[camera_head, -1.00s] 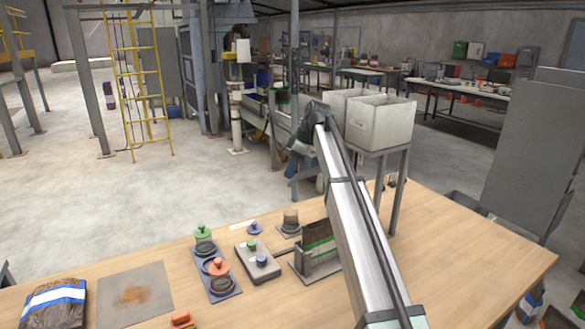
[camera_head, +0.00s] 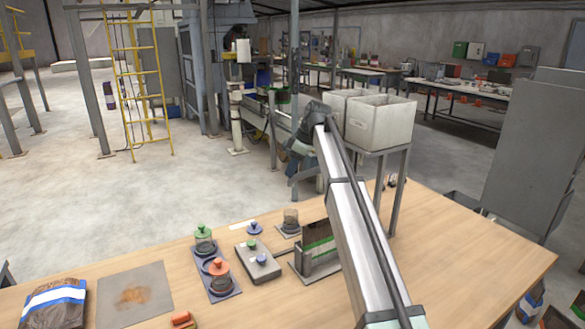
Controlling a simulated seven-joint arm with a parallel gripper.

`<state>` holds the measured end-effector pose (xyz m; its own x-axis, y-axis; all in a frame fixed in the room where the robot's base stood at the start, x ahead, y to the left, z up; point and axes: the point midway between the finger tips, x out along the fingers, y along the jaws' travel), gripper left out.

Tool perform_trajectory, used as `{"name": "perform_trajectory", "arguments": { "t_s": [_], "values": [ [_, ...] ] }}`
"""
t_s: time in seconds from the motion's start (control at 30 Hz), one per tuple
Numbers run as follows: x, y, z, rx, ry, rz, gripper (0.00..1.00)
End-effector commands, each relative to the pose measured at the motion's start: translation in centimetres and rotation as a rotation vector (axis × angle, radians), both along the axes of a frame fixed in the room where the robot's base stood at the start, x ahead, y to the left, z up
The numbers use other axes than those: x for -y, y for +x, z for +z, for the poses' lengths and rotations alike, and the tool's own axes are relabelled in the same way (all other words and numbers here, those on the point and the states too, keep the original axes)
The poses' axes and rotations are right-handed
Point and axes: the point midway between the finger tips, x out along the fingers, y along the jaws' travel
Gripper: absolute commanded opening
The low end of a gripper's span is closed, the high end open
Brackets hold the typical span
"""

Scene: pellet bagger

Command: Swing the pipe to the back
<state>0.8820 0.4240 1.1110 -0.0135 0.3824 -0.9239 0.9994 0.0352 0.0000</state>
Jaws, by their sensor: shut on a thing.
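My arm reaches from the bottom right, over the wooden table, to the machine at the back. Its end bends down beside the pale bins. My gripper (camera_head: 292,172) is small and dark there, to the left of the bins. It is shut on what looks like the pipe. The held part is mostly hidden by the end of my arm, so I cannot make out the pipe's shape or which way it points.
White bins (camera_head: 381,121) on a grey stand are close to the right of my arm's end. A pale upright post (camera_head: 237,120) stands to the left by the machine. The wooden table (camera_head: 455,262) holds several small jars, a bag (camera_head: 54,303) and a grey mat (camera_head: 120,285). The floor at left is open.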

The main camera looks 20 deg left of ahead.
Motion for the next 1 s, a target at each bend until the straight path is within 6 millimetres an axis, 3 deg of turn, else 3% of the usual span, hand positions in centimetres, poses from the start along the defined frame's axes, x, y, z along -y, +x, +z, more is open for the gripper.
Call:
{"name": "perform_trajectory", "arguments": {
  "t_s": [0.37,1.0],
  "values": [
    [0.2,-0.8,0.0,0.000,0.000,0.039,0.00],
    [3.8,-7.6,-0.1,-0.001,0.000,0.483,0.00]
  ]
}}
